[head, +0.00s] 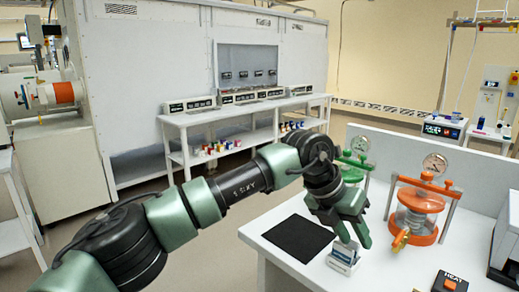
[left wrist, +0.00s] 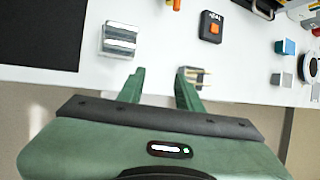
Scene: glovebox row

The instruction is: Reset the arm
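My left arm reaches across the head view from the lower left, and my left gripper (head: 352,234) hangs over the front of the white table (head: 300,205). In the left wrist view the two green fingers of the gripper (left wrist: 160,80) stand apart with only white table and its edge between them. A small silver block (head: 344,256) stands just below the fingers in the head view. In the left wrist view a silver block (left wrist: 120,40) lies ahead of the left finger, and a small metal holder with pins (left wrist: 195,76) is by the right finger. My right gripper is not in view.
A black mat (head: 298,238) lies left of the gripper. An orange vessel with a gauge (head: 417,210) and a green one (head: 355,160) stand behind. A button box (head: 450,283) is at the front right. A grey-white bench (head: 235,109) stands farther back.

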